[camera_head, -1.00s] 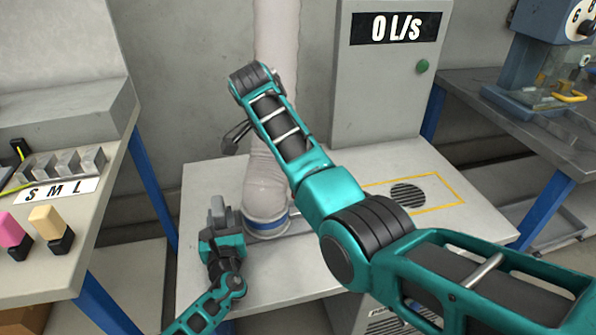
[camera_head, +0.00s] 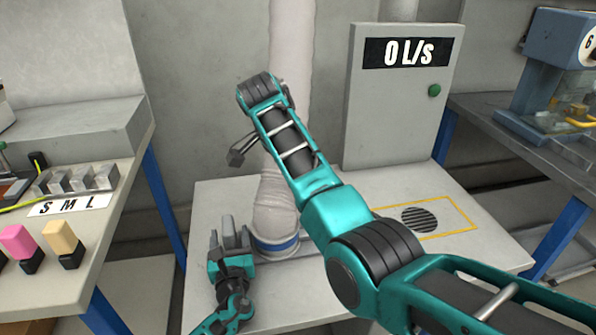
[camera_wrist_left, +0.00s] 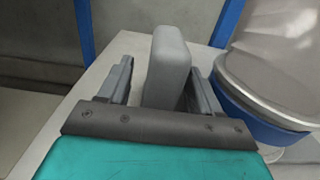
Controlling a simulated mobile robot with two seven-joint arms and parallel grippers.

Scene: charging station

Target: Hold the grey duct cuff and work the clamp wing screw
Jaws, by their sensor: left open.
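The pale grey duct cuff (camera_head: 276,212) stands on the bench around the foot of the duct, with a blue band (camera_head: 277,247) below it. In the left wrist view the blue band (camera_wrist_left: 262,122) shows at right. My left gripper (camera_head: 230,236) is open beside the cuff's left side. An upright grey block (camera_wrist_left: 167,66) stands between its two fingers (camera_wrist_left: 160,88), with gaps visible. I cannot tell whether this block belongs to the clamp. My right arm crosses in front of the duct; its dark gripper part (camera_head: 238,156) is mostly hidden. I cannot make out the wing screw.
A round grille (camera_head: 419,220) lies inside a yellow outline. A left table (camera_head: 100,235) carries S M L blocks and coloured pieces. A right table (camera_head: 490,120) holds a blue machine.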

